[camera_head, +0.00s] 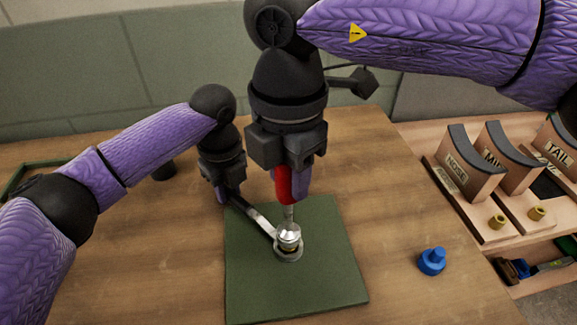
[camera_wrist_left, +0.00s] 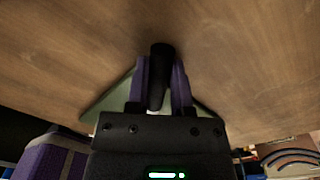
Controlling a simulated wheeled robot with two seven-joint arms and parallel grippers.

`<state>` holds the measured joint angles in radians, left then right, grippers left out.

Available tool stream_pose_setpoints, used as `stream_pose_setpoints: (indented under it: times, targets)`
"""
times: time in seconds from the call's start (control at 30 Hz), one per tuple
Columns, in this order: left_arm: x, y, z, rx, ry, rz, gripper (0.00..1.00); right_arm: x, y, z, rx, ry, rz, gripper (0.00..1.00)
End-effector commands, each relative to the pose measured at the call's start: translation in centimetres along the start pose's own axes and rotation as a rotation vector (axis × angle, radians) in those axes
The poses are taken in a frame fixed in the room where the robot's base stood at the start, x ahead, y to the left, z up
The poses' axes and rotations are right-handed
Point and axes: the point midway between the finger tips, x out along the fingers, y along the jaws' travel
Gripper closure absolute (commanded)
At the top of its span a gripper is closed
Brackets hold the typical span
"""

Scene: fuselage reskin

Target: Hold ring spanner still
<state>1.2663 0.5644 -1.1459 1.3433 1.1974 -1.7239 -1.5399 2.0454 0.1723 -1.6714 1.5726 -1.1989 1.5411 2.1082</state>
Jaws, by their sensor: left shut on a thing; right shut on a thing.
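A ring spanner (camera_head: 260,222) slants across the green mat, its ring end around or against a round silver metal piece (camera_head: 289,236). My left gripper (camera_head: 228,194) is shut on the far end of the spanner's handle. In the left wrist view, a dark handle end (camera_wrist_left: 161,68) sits between the purple fingers of my left gripper (camera_wrist_left: 161,85). My right gripper (camera_head: 290,190) is shut on a red-handled tool (camera_head: 285,185), held upright. The tool's shaft points down onto the silver piece. Whether its tip is seated there I cannot tell.
The green mat (camera_head: 330,270) lies on the wooden table (camera_head: 130,260). A blue knobbed piece (camera_head: 432,262) stands to the right. Labelled curved blocks, such as NOSE (camera_head: 468,165), stand on a rack at the right.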

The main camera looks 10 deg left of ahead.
Motion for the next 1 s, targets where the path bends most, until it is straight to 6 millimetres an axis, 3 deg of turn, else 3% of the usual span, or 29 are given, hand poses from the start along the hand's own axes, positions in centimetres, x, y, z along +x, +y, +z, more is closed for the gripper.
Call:
stream_pose_setpoints:
  times: [0.83, 0.87, 1.0]
  targets:
    - [0.0, 0.0, 0.0, 0.0, 0.0, 0.0, 1.0, 1.5, 0.0, 0.0, 0.007, 0.0, 0.0, 1.0]
    - [0.0, 0.0, 0.0, 0.0, 0.0, 0.0, 1.0, 1.5, 0.0, 0.0, 0.05, 0.0, 0.0, 1.0]
    - [0.0, 0.0, 0.0, 0.0, 0.0, 0.0, 1.0, 1.5, 0.0, 0.0, 0.536, -0.001, -0.002, 1.0]
